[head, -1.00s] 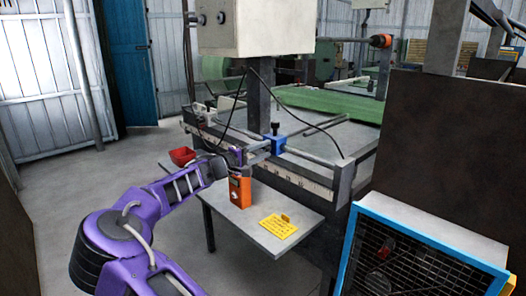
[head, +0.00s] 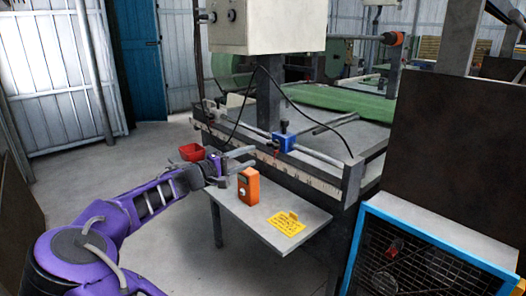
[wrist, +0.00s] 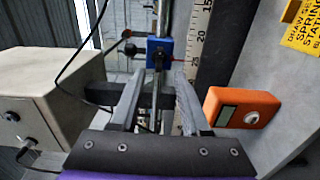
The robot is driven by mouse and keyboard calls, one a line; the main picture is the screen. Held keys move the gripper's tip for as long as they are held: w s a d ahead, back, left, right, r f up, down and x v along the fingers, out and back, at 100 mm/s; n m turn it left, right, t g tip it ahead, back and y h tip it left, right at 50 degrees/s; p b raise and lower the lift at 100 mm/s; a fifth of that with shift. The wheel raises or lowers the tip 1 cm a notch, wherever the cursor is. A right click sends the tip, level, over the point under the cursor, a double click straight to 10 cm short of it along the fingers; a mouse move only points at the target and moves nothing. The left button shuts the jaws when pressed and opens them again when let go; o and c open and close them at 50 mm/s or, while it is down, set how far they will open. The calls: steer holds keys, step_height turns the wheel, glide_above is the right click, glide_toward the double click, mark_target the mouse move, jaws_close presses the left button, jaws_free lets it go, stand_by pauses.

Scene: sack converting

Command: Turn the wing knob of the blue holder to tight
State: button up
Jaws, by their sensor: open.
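The blue holder (head: 284,143) sits on the rail along the machine's front edge. A dark knob (head: 283,126) stands on top of it in the head view. In the wrist view the blue holder (wrist: 160,50) is ahead of my fingers, with a dark knob (wrist: 131,50) on its left side and a thin red pointer on its right. I cannot tell the knob's wing angle. My gripper (head: 249,157) is open and empty, short of the holder and to its left in the head view. In the wrist view my gripper (wrist: 159,88) has its fingers apart, not touching the holder.
An orange device (head: 248,186) and a yellow sign (head: 287,224) are on the small grey table (head: 265,228) below. A red bin (head: 191,152) is behind my arm. A control box (wrist: 48,98) and a black cable are left in the wrist view.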

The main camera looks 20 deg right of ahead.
steer(key=v, duration=0.7)
steer(key=shift+a, duration=0.2)
steer(key=shift+s+r, duration=0.1)
